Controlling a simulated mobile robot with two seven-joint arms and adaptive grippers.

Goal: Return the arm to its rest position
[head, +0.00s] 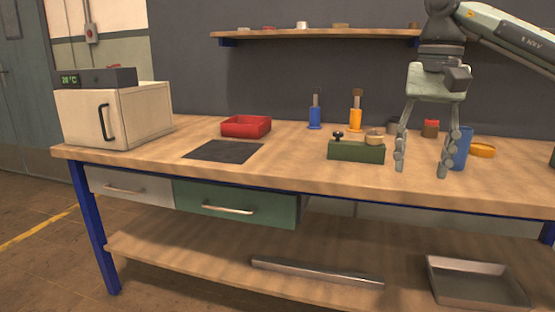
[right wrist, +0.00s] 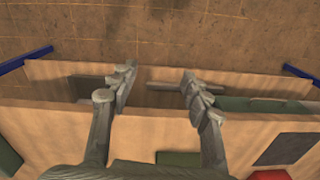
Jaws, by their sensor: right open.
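My right gripper (head: 422,160) hangs fingers-down over the front right part of the wooden workbench (head: 300,180), its two fingers spread apart with nothing between them. In the right wrist view the same open gripper (right wrist: 160,82) points past the bench's front edge toward the floor. A dark green block (head: 356,152) with a black knob and a round wooden piece on top stands just left of the fingers. A blue cylinder (head: 461,150) stands to their right, partly hidden by a finger. My left gripper is not in view.
A red tray (head: 246,126), a dark mat (head: 223,151) and a white box oven (head: 115,115) occupy the bench's left half. Blue (head: 314,115) and orange (head: 356,118) bottles stand behind the block. A wall shelf (head: 320,34) runs above. A metal tray (head: 475,282) lies on the lower shelf.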

